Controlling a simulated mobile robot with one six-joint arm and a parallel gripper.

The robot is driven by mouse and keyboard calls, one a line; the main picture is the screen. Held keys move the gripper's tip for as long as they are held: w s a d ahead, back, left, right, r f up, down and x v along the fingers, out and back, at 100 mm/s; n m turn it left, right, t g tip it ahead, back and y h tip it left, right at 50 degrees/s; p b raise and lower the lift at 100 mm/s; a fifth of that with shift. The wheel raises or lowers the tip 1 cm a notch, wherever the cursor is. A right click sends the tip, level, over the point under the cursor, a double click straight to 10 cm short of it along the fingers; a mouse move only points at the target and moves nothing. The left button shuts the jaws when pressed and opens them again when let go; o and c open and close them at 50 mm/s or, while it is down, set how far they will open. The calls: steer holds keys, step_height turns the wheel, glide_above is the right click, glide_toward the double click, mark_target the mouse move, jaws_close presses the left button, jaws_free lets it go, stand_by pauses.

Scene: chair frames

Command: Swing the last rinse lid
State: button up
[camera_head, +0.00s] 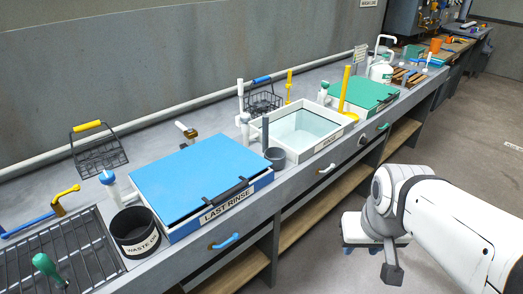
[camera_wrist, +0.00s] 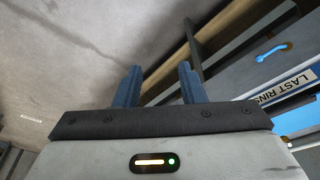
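The last rinse lid (camera_head: 195,172) is a flat blue panel lying shut over its white basin, which has a "LAST RINSE" label (camera_head: 227,208) on its front. A dark bar handle (camera_head: 230,193) sits on the lid's front edge. Part of the blue lid (camera_wrist: 296,122) and the label (camera_wrist: 286,86) also show at the right edge of the wrist view. My gripper (camera_head: 360,249) is over the floor in front of the counter, to the right of the lid and apart from it. In the wrist view its two blue fingers (camera_wrist: 158,72) stand apart with nothing between them.
A black waste bin (camera_head: 135,232) stands left of the basin, and a grey cup (camera_head: 275,158) stands right of it. An open rinse basin (camera_head: 303,131) and a green lid (camera_head: 362,96) lie farther right. A blue drawer handle (camera_head: 224,241) sticks out below. The floor is clear.

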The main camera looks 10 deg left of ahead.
steer(key=w+a+n+t+p, duration=0.3)
steer(key=w+n, duration=0.5)
steer(key=w, duration=0.2)
steer(key=n+t+y+p, duration=0.25)
steer(key=n+y, duration=0.65)
steer(key=n, duration=1)
glide_toward(232, 193)
steer(key=w+a, duration=0.1)
steer(key=w, duration=0.1)
steer(key=shift+w+a+f+g, duration=0.2)
steer(key=shift+a+f+g, duration=0.3)
steer(key=shift+f, duration=0.25)
steer(key=x, duration=0.6)
steer(key=shift+w+a+f, duration=0.1)
steer(key=shift+w+a, duration=0.15)
steer(key=shift+c, duration=0.2)
jaws_close()
